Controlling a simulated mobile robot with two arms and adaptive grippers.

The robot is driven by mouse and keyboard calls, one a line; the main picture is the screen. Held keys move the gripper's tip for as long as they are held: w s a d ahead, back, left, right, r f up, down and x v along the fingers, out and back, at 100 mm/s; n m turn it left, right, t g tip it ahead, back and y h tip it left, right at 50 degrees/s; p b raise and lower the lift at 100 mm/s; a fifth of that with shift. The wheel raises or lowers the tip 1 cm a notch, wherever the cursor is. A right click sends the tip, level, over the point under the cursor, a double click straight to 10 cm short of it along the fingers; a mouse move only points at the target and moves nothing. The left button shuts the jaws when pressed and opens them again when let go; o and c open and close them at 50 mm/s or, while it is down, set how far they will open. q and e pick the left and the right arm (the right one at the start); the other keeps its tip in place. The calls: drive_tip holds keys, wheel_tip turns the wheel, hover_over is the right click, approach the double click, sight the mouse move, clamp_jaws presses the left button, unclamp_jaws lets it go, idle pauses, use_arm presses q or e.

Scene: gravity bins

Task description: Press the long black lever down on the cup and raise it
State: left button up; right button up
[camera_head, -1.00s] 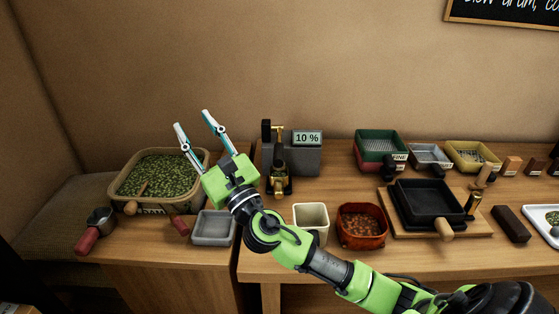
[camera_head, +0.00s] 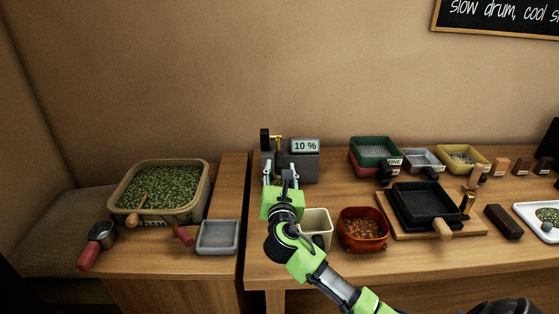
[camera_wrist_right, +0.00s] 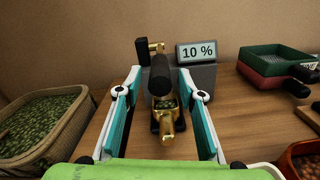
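The grey machine (camera_head: 303,167) with a "10 %" display stands at the back of the counter. In the right wrist view, a long black lever (camera_wrist_right: 160,73) points toward the camera, above a brass cup-like part (camera_wrist_right: 167,120) on a dark base. A second, smaller black handle (camera_head: 264,139) on a brass arm stands at the machine's upper left. My right gripper (camera_head: 281,168) is open in front of the machine. Its fingers stand on either side of the black lever, apart from it as seen in the wrist view. My left gripper is not in view.
A cream container (camera_head: 317,219) and a red bowl of brown beans (camera_head: 361,211) stand right of my arm. A black square pan (camera_head: 396,221) sits farther right. A bin of green beans (camera_head: 204,190) and a grey tray (camera_head: 219,251) are at the left.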

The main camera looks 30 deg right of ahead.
sight(280, 161)
drive_tip(key=shift+x, duration=2.35)
clamp_jaws()
